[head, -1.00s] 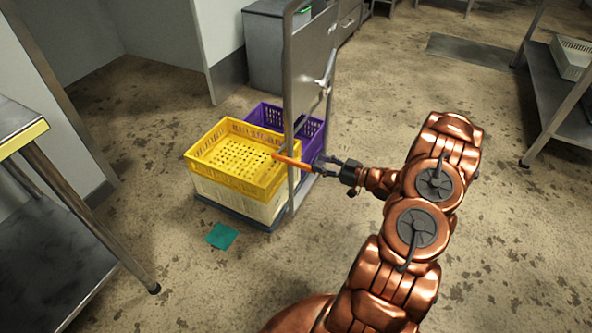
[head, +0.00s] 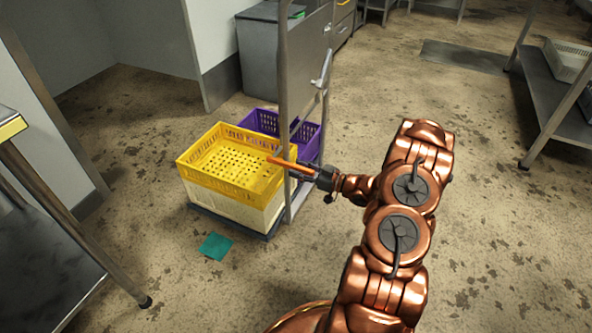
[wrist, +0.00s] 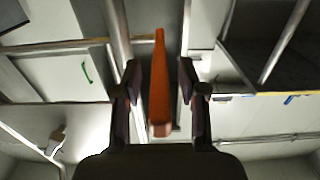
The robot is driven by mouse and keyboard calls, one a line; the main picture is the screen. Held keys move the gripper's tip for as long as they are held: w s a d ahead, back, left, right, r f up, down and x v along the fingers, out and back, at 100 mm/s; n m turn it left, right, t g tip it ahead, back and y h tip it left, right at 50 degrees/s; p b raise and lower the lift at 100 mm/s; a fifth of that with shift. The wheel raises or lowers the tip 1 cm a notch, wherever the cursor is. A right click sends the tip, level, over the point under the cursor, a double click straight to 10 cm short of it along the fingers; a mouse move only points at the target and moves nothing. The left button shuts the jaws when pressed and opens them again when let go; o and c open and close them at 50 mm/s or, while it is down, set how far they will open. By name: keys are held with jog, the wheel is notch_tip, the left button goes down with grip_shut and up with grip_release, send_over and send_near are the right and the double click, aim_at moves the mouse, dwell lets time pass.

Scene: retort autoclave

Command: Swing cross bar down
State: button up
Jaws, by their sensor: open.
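An orange bar (head: 290,164), which looks like the cross bar or its handle, sticks out level across the cart's near upright post, over the edge of the yellow crate. In the wrist view the bar (wrist: 160,85) lies lengthwise between my two dark fingers. My gripper (head: 318,172) is open at the bar's right end, with a finger on each side (wrist: 159,72). A gap shows on both sides of the bar in the wrist view. The bar's pivot is not clear to see.
The cart has a tall grey metal frame (head: 284,95). It carries a yellow crate (head: 200,170) and a purple crate (head: 262,121). A teal cloth (head: 215,246) lies on the floor. Steel tables stand at left (head: 45,235) and right (head: 560,110). The floor right of my arm is clear.

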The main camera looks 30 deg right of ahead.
jog(key=shift+w+a, duration=0.35)
jog(key=shift+w, duration=0.2)
grip_shut()
dwell(0.5)
